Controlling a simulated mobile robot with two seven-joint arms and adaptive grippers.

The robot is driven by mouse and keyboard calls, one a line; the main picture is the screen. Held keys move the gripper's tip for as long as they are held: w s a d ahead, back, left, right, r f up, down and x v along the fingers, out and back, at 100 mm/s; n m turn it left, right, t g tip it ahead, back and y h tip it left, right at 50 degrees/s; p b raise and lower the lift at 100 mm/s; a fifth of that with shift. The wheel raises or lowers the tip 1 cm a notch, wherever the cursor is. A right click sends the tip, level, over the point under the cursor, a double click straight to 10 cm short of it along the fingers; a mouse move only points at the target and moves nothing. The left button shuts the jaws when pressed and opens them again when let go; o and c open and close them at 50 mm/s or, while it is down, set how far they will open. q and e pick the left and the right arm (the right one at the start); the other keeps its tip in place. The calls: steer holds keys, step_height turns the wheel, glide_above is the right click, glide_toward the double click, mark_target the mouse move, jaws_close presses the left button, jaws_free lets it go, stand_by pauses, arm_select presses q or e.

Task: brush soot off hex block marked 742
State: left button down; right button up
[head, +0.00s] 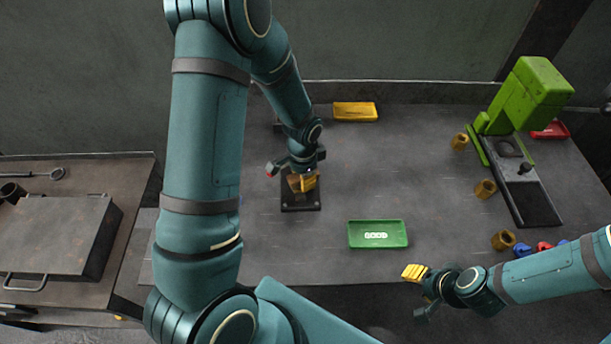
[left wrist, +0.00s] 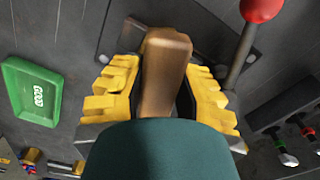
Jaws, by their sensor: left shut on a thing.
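My left gripper (head: 303,181) is over a dark plate (head: 301,206) left of the table's middle. In the left wrist view its yellow fingers are shut on a brown, wood-like piece (left wrist: 166,70), long and blunt-ended; I cannot tell whether it is a brush handle. Any bristles are hidden. Several brass-coloured blocks stand at the right: one far back (head: 460,141), one in the middle (head: 485,188), one in front (head: 503,240). No 742 mark is readable. My right gripper (head: 415,273) is in front of the table's near edge; its jaw gap is not clear.
A green tray marked GOOD (head: 357,241) lies near the front edge, a yellow tray (head: 355,111) at the back. A green press (head: 525,95) stands right, with a red tray (head: 550,130) behind. A red-knobbed lever (left wrist: 260,9) rises beside my left gripper. The table's middle is clear.

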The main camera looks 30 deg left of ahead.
arm_select(q)
steer(key=shift+s+a, duration=0.35)
steer(key=shift+s, duration=0.1)
steer(key=shift+r+p, duration=2.05)
steer(key=shift+r, duration=1.05)
steer(key=shift+f, duration=0.1)
